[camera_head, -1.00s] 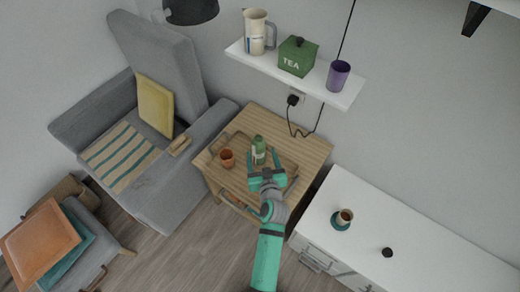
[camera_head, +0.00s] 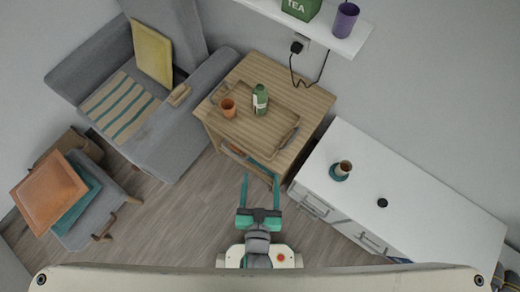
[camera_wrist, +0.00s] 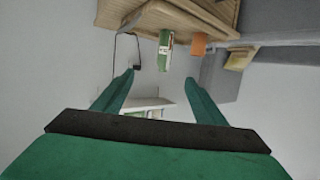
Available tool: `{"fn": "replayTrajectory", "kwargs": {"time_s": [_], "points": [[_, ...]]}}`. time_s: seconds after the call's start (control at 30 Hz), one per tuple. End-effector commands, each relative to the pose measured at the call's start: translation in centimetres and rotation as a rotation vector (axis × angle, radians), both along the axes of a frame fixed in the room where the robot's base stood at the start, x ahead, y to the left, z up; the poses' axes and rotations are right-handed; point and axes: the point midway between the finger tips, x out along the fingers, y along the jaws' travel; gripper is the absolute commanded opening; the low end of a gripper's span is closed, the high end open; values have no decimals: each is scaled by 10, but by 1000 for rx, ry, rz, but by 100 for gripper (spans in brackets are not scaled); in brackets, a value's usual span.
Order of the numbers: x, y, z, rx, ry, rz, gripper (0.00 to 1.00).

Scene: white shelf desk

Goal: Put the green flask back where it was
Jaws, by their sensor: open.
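The green flask (camera_head: 260,100) stands upright on a wooden tray (camera_head: 284,137) on the small wooden side table (camera_head: 318,97). In the wrist view the flask (camera_wrist: 165,50) shows upside down near the top, beyond my fingertips. My gripper (camera_head: 261,178) is open and empty. It is in front of the table, well apart from the flask. In the wrist view its two green fingers (camera_wrist: 158,85) are spread wide with nothing between them.
An orange cup (camera_head: 228,108) stands left of the flask on the tray. A grey armchair (camera_head: 165,140) is left of the table. A white cabinet (camera_head: 420,205) with a cup (camera_head: 343,169) stands right. A wall shelf (camera_head: 318,34) holds a green tea box (camera_head: 300,8) and purple cup (camera_head: 345,19).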

Motion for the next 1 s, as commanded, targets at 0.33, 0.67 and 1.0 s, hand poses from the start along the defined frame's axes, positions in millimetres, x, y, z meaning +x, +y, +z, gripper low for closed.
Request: {"fn": "replayTrajectory", "kwargs": {"time_s": [0.33,0.67,1.0], "points": [[-82,1,68,-21,-42,41,65],[-93,2,84,-22,-55,55,65],[-93,2,83,-22,-54,55,65]]}}
